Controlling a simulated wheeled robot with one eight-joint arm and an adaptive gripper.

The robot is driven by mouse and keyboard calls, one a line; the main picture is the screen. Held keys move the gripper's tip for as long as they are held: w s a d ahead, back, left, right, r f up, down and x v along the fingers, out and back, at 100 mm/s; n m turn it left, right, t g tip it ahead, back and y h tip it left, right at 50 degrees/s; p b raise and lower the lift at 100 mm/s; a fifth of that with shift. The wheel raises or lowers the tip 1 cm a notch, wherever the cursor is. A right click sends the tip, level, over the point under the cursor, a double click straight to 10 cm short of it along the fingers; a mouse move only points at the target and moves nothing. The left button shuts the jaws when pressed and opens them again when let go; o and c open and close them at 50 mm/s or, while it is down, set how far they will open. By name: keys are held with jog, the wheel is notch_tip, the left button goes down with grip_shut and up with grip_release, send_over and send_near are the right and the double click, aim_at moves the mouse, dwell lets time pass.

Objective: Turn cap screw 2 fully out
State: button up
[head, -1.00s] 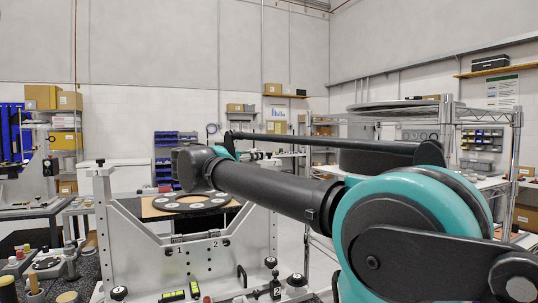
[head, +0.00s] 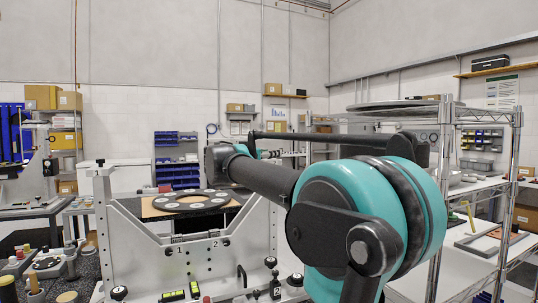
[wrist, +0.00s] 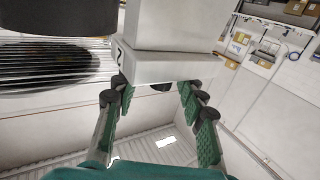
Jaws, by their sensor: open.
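The light grey mirror fixture (head: 150,262) stands left of centre in the head view, marked 1 and 2 on its front plate. A small dark round part (head: 228,243), perhaps cap screw 2, shows beside the 2. In the wrist view a grey block (wrist: 165,65) carries a 2 at its left corner.
A wire shelf (head: 440,200) stands right. A dark cylinder (wrist: 58,18) is upper left in the wrist view.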

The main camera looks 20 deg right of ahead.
grip_shut()
jog(key=shift+n+t, duration=0.3)
jog(key=shift+t, duration=0.1)
jog(key=n+t+y, duration=0.3)
jog(key=y, duration=0.1)
jog(key=shift+s+d+t, duration=0.1)
jog(key=shift+t, duration=0.2)
jog(key=shift+n+t+y, duration=0.9)
jog(key=shift+n+y, duration=0.3)
jog(key=shift+y, duration=0.5)
grip_release()
jog(key=shift+a, duration=0.2)
